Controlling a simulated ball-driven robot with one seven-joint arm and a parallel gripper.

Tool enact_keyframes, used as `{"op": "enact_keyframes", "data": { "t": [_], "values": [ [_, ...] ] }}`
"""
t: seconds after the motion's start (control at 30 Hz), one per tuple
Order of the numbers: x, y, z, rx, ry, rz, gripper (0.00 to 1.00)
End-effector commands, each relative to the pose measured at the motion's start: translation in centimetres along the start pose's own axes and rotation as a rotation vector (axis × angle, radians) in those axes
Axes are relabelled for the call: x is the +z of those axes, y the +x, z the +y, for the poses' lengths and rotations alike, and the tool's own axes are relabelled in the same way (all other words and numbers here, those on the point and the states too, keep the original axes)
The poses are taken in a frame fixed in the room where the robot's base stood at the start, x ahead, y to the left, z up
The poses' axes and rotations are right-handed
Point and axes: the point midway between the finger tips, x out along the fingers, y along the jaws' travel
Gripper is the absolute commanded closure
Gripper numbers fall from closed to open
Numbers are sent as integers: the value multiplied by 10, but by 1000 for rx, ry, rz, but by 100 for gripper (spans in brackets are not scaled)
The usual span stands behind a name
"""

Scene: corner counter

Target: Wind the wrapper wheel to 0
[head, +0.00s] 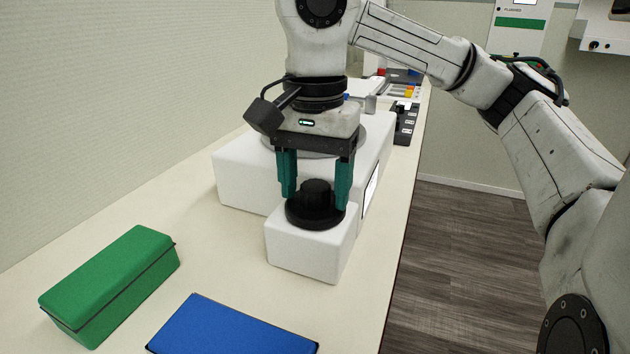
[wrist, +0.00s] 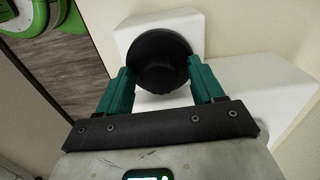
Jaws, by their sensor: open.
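The wrapper wheel is a black round knob (head: 315,207) on a dark base, on top of the front white block of the wrapper machine (head: 306,252). The larger white body (head: 240,175) of the machine stands behind it. My gripper (head: 315,195) points down over the wheel, with green fingers open on either side of the knob. In the wrist view the wheel (wrist: 158,58) lies between and just beyond the two fingertips (wrist: 160,85). I cannot tell whether a finger touches it. No scale or number on the wheel is readable.
A green box (head: 110,285) lies at the front left of the counter and a blue flat box (head: 232,328) at the front. A black device with several keys (head: 405,120) stands farther back. The counter's right edge drops to a wooden floor (head: 450,260).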

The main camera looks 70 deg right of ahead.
Motion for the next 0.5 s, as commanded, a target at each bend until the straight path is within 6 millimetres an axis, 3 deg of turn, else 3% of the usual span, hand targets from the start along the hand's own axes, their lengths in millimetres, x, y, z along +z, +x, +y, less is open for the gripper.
{"op": "enact_keyframes", "data": {
  "t": [0.23,0.5],
  "values": [
    [0,-16,-1,-1,1,1,33],
    [0,-68,0,-1,2,1,33]
  ]
}}
